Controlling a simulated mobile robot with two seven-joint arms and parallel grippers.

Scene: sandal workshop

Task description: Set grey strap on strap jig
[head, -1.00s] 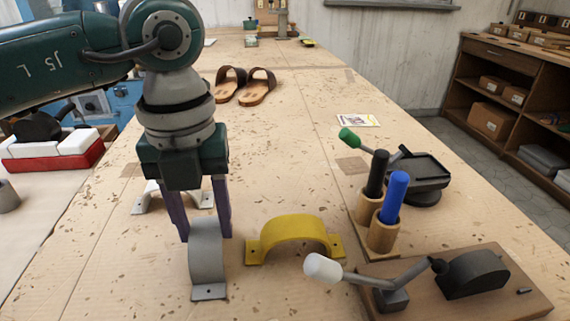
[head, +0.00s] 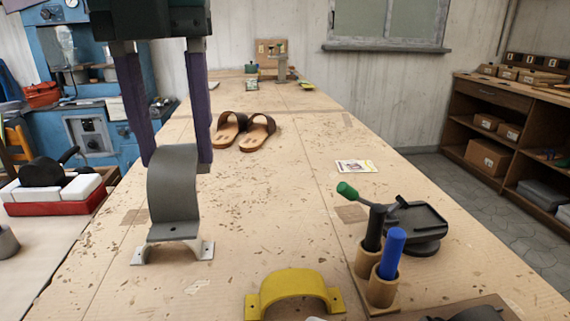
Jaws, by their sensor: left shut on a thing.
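My left gripper (head: 177,163) is shut on the grey strap (head: 172,195), an arched band with a flat holed foot at its lower end. It holds the strap up over the left part of the bench, in front of a white strap (head: 203,250), which it partly hides. A board with a dark rounded block (head: 480,313), which looks like the strap jig, is cut off at the bottom right edge. The strap is well to the left of it. My right gripper is not in view.
A yellow strap (head: 294,283) lies at the front middle. Blue (head: 391,252) and black (head: 374,228) handled tools stand in wooden holders, beside a black tray-like device (head: 416,222). Brown sandals (head: 258,132) lie farther back. The bench middle is clear.

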